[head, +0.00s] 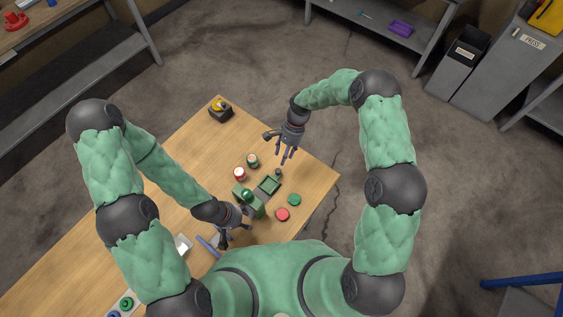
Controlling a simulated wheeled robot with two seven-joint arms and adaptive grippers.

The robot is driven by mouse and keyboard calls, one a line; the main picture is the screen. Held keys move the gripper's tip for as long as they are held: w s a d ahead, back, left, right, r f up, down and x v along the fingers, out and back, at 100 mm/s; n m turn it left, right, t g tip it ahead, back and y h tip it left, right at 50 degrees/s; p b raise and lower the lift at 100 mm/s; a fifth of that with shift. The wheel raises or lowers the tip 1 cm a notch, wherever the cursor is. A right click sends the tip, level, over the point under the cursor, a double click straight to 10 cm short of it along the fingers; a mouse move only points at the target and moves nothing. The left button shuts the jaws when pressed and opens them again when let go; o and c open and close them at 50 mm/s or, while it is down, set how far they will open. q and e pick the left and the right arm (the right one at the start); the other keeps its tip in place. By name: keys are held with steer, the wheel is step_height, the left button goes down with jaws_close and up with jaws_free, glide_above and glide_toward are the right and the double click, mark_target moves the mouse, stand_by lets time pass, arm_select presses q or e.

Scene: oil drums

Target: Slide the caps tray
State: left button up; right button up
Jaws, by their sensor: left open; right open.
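A pale tray or board bearing round green and blue caps (126,303) shows at the lower left of the table, partly hidden by my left arm. A small green square tray (269,185) lies near the table's right end; I cannot tell which is the caps tray. A red disc (282,214) and a green disc (295,199) lie loose to its lower right. My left gripper (222,243) is open over the table near its front edge, left of a green block-like device (248,198). My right gripper (288,156) is open and empty, above the table's far right edge.
Two small drums, one red and white (239,174) and one dark green (253,160), stand near the green device. A black and yellow object (220,110) sits at the table's far corner. The wooden table (100,235) is bare along its left middle.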

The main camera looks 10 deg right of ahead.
steer(key=shift+v, duration=2.75)
steer(key=shift+w, duration=0.1)
